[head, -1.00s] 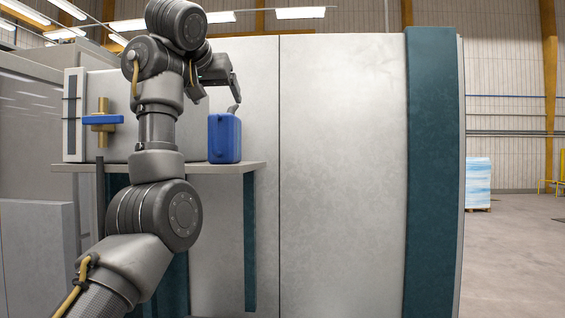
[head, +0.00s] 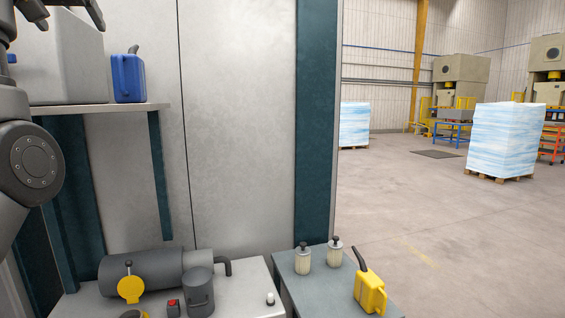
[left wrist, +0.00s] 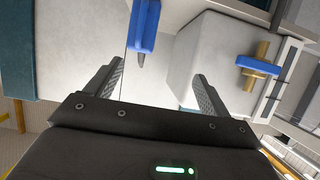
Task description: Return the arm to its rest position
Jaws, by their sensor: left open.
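My left arm comes in at the left edge of the head view, with my left gripper (head: 72,20) at the top left corner, partly cut off. The gripper is open and empty. In the left wrist view its two fingers (left wrist: 158,72) stand wide apart with nothing between them. A blue canister with a dark spout (head: 128,78) stands on a shelf (head: 100,109), to the right of and below the gripper. The canister also shows beyond the fingers in the left wrist view (left wrist: 143,25), apart from them. My right gripper is not in view.
A large grey box (head: 65,65) sits on the shelf beside the canister. Below are a dark cylindrical motor (head: 140,272), a yellow jug (head: 370,291) and two filter-like parts (head: 303,259) on a table. Wrapped pallets (head: 505,138) stand on open floor at the right.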

